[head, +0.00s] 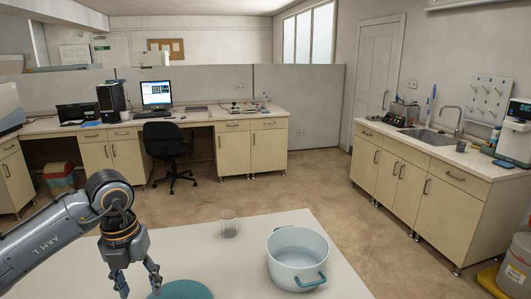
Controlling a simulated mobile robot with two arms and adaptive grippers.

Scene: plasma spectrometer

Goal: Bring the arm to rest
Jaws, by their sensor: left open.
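My left gripper (137,283) hangs at the lower left of the head view, fingers pointing down and spread apart. It is open, with nothing seen between the fingers. It is over the near part of the white table (240,268), just left of a teal round thing (182,290) cut off by the bottom edge. The arm reaches in from the left, bent at the elbow. My right gripper does not show.
A pale pot (298,255) with teal handles stands on the table at the right, and a clear glass beaker (229,223) stands behind it to the left. A black chair (167,150) and benches lie beyond. Open floor (310,188) separates table and benches.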

